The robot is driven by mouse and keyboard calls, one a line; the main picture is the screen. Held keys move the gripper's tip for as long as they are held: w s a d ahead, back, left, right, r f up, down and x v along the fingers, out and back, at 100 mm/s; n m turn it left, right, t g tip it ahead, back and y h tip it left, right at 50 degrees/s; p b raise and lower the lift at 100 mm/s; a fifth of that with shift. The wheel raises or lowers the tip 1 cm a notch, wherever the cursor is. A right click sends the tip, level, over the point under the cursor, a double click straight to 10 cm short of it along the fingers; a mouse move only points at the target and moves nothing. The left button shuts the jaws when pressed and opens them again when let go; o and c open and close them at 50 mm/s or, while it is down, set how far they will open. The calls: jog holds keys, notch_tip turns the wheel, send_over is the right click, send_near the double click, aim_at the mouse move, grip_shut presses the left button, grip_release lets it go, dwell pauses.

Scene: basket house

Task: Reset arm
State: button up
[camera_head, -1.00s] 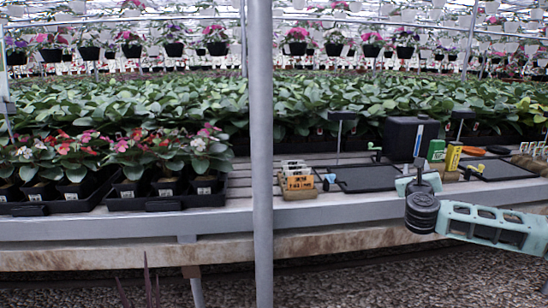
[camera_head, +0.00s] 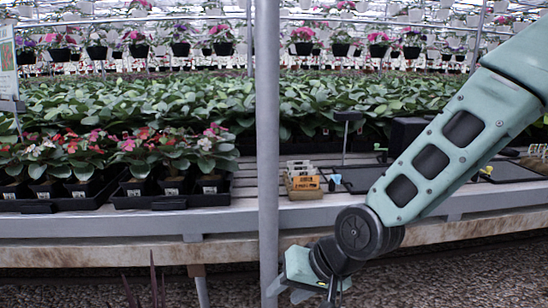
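My arm (camera_head: 430,160) reaches in from the right edge and slants down to the lower middle of the head view. My gripper (camera_head: 303,291) hangs at its end, low in front of the bench's front edge and just right of the grey post. It points downward near the bottom of the picture. Its pale green hand and parts of its fingers show, but the angle does not make clear how far apart the fingertips are. I see nothing held in it.
A grey upright post (camera_head: 267,150) stands close to my gripper. The bench (camera_head: 130,228) carries black trays of flowering pots (camera_head: 170,165), an orange-labelled box (camera_head: 304,182) and a dark tray (camera_head: 355,178). Gravel floor lies below.

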jog(key=s+d+r+n+g+h, duration=0.1)
jog(key=s+d+r+n+h, duration=0.2)
jog(key=s+d, duration=0.4)
jog(key=s+d+r+n+g+h, duration=0.2)
jog(key=s+d+r+n, duration=0.15)
jog(key=s, duration=0.65)
notch_tip(320, 180, up, 18)
jog(key=d+p, duration=0.1)
jog(key=p, duration=1.7)
jog(key=shift+f+h, duration=0.15)
jog(key=shift+h, duration=0.15)
jog(key=shift+s, duration=0.1)
